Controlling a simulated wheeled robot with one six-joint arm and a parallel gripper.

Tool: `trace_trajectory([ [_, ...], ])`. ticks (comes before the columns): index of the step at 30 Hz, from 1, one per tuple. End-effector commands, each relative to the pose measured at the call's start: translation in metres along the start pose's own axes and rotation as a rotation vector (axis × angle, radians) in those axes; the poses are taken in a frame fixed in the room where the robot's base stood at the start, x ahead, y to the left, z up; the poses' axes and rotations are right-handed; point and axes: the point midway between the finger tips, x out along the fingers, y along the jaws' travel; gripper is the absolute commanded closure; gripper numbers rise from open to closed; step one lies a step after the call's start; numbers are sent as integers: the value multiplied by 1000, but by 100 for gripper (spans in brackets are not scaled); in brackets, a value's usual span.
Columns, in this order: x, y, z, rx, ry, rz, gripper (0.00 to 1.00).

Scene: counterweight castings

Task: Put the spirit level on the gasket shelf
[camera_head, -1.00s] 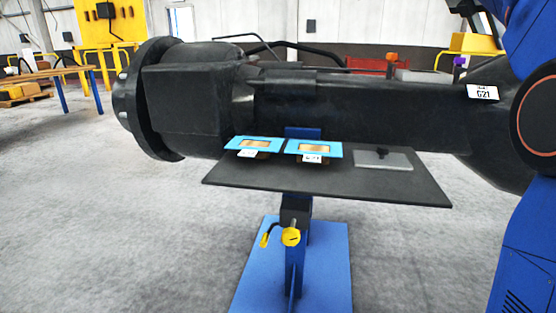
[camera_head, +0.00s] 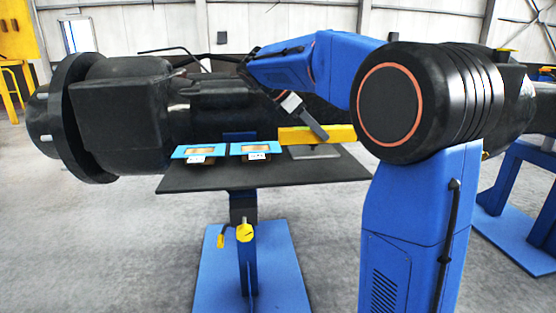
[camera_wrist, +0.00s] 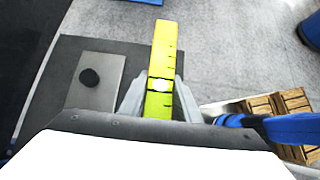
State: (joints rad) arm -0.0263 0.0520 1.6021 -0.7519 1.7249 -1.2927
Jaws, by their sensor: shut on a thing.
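The yellow spirit level (camera_head: 300,135) is held in my gripper (camera_wrist: 160,98). In the wrist view the yellow level (camera_wrist: 163,50) runs lengthwise between the two fingers, its far end beyond the dark shelf's edge. The dark flat shelf (camera_head: 225,181) stands on a blue post in front of the black casting; it also shows in the wrist view (camera_wrist: 60,72).
Two blue-framed gaskets (camera_head: 200,151) lie on the shelf's left and middle. A grey plate with a black knob (camera_wrist: 89,78) lies on it beside the level. The black casting (camera_head: 120,110) runs close behind. Wooden crates (camera_wrist: 262,106) show at the wrist view's lower right.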

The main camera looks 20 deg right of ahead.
Motion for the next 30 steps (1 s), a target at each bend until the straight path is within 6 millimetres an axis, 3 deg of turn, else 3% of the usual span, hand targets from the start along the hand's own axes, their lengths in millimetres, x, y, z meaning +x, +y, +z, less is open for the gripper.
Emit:
trace_trajectory([
  [9, 35, 0, -35, 0, 0, -2, 100],
  [24, 66, 0, -66, -1, 0, -2, 100],
  [30, 66, 0, -67, 1, 1, -1, 100],
])
